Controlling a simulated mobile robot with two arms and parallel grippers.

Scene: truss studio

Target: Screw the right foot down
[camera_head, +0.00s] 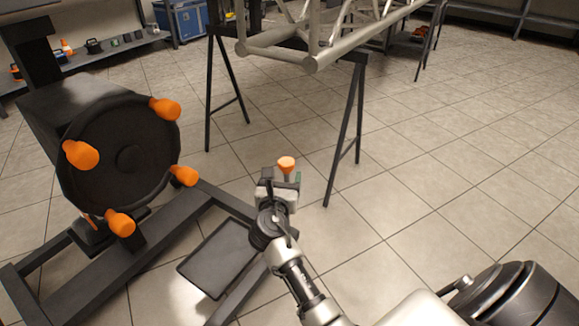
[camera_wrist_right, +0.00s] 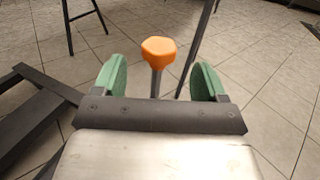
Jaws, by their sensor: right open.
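An orange knob (camera_head: 286,164) stands just beyond my right gripper (camera_head: 283,178) in the head view. In the right wrist view the orange knob (camera_wrist_right: 159,50) is faceted and sits on top of a thin grey upright stem (camera_wrist_right: 156,84). My right gripper (camera_wrist_right: 160,78) is open, with its two green finger pads on either side of the stem and gaps on both sides. The knob shows above and beyond the pads. The stem's lower end is hidden behind the gripper body. My left gripper is not in view.
A black frame (camera_head: 165,245) at the left carries a round black unit (camera_head: 125,150) with several orange knobs. A flat dark panel (camera_head: 217,257) lies by the frame. A metal truss (camera_head: 280,50) rests on black trestles behind.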

